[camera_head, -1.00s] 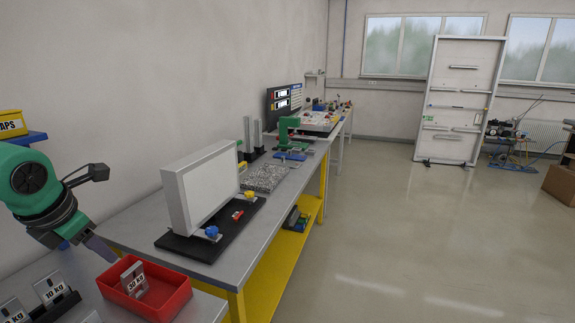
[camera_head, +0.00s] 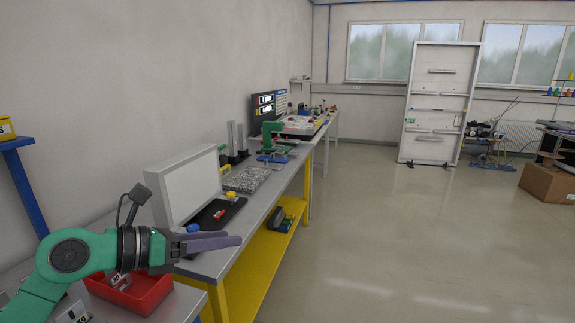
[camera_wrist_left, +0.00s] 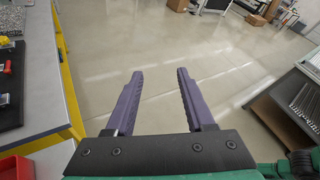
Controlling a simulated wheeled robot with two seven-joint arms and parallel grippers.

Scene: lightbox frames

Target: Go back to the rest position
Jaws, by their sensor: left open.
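My left gripper (camera_head: 212,242) reaches in from the left in the head view, on a green arm, above the red box and in front of the bench. In the left wrist view its two purple fingers (camera_wrist_left: 160,95) stand apart with nothing between them, over bare floor. My right gripper is not in view.
The red box (camera_head: 150,299) holds a weight plate. A grey bench (camera_head: 225,262) with a yellow lower shelf (camera_head: 262,265) carries a white lightbox (camera_head: 190,185) on a black base. An open drawer of tools (camera_wrist_left: 300,100) is at the right in the wrist view.

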